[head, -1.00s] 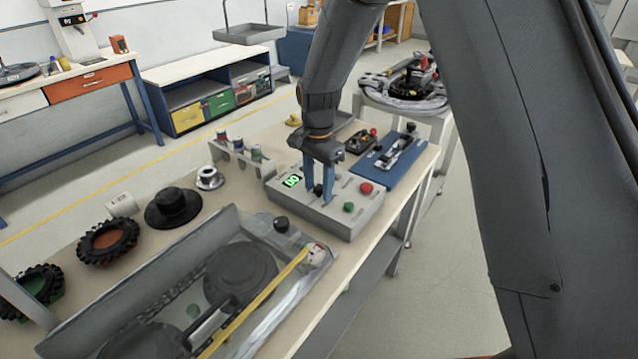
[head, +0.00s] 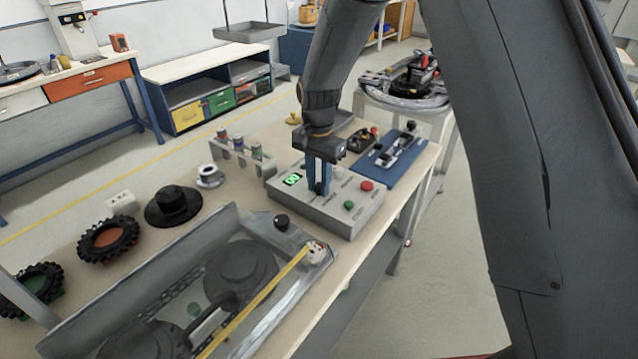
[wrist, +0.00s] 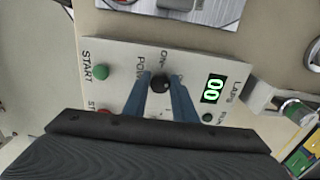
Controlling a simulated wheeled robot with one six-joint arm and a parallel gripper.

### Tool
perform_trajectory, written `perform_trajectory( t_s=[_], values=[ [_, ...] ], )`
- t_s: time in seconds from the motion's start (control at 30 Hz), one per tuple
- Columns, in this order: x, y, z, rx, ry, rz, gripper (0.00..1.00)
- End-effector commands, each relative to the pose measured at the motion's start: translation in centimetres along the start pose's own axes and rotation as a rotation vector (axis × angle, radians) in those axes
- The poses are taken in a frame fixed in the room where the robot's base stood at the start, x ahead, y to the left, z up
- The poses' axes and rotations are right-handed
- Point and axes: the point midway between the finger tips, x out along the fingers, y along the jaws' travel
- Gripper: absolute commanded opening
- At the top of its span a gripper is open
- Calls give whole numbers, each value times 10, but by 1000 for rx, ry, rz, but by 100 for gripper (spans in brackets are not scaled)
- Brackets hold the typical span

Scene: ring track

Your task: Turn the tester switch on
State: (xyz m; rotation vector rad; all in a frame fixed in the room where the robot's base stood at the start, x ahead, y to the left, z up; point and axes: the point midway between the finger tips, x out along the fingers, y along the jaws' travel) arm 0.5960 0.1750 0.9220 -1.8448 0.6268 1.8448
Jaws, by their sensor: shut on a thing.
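The tester is a grey box with a sloping panel (head: 338,212) on the workbench. The panel has a green START button (head: 349,205), a red button (head: 366,186) and a lit green LAPS display reading 00 (head: 293,179). In the wrist view a black round-topped switch knob (wrist: 160,82) sits by the POWER lettering, with ON marked at its far side. My gripper (head: 318,188) points down at the panel, its blue fingers shut on the switch knob; in the wrist view the fingertips (wrist: 160,88) flank it. The lettering near the knob is partly hidden by the fingers.
A blue board with a metal fixture (head: 400,152) lies behind the tester. A rack of small cylinders (head: 240,152) stands to its left. A grey tray track with a yellow strip (head: 255,300) lies in front. A black hat-like part (head: 173,207) and tyres are further left.

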Motion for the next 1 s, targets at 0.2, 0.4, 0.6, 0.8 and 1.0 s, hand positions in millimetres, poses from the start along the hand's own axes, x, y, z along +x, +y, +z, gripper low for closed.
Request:
perform_trajectory(
  t_s=[0.2, 0.4, 0.6, 0.8, 1.0],
  values=[
    [0, 2, 0, -190, -2, 3, 2],
    [0, 2, 0, -381, -2, 3, 2],
    [0, 2, 0, -572, -2, 3, 2],
    [0, 2, 0, -762, -3, 2, 2],
    [0, 2, 0, -951, -3, 2, 2]
  ],
)
